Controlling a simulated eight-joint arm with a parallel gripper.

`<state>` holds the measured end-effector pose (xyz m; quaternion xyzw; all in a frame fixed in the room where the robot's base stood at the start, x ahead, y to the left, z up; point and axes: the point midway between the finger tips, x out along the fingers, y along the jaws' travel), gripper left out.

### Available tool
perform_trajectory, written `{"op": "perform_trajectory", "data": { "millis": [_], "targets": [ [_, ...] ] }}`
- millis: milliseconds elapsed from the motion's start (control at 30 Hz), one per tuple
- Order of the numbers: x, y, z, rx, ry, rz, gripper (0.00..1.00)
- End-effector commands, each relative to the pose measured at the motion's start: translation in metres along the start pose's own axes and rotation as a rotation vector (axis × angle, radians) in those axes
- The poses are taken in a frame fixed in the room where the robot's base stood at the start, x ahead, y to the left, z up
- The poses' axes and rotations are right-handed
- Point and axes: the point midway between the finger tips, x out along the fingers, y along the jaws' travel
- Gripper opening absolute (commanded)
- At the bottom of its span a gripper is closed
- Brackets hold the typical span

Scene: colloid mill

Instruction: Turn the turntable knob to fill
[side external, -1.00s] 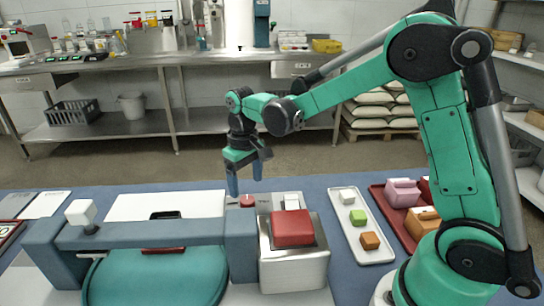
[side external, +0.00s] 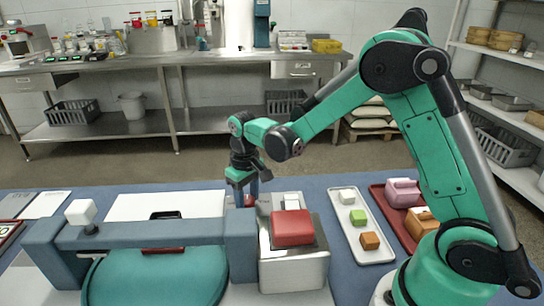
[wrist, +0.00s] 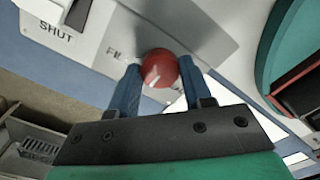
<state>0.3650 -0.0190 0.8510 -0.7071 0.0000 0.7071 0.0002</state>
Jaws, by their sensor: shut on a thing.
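The red knob (side external: 249,201) sits on a metal plate behind the red-topped block, partly hidden by my fingers in the side view. In the wrist view the round red knob (wrist: 158,70) shows a short white mark on its lower left part. My gripper (wrist: 159,76) is shut on the knob, with one blue finger on each side. In the side view my gripper (side external: 254,188) points down at it. The plate carries a SHUT label (wrist: 57,28) and a FILL label (wrist: 119,56), whose end is hard to read. A teal turntable (side external: 150,280) lies at front left.
A metal block with a red top (side external: 292,228) stands close in front of the knob. A blue-grey beam (side external: 150,235) spans the turntable. A white tray (side external: 372,255) with small coloured cubes and a red tray (side external: 405,237) lie to the right.

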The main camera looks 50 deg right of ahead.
Motion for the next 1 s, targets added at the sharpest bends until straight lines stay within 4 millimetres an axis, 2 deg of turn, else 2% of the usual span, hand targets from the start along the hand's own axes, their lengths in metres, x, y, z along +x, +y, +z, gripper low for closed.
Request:
{"op": "perform_trajectory", "data": {
  "millis": [367, 1000],
  "targets": [
    [0.0, 0.0001, -0.0002, 0.1, 0.0, 0.001, 0.0],
    [0.0003, 0.0002, -0.0005, 0.665, 0.002, 0.0, 0.0]
  ]
}}
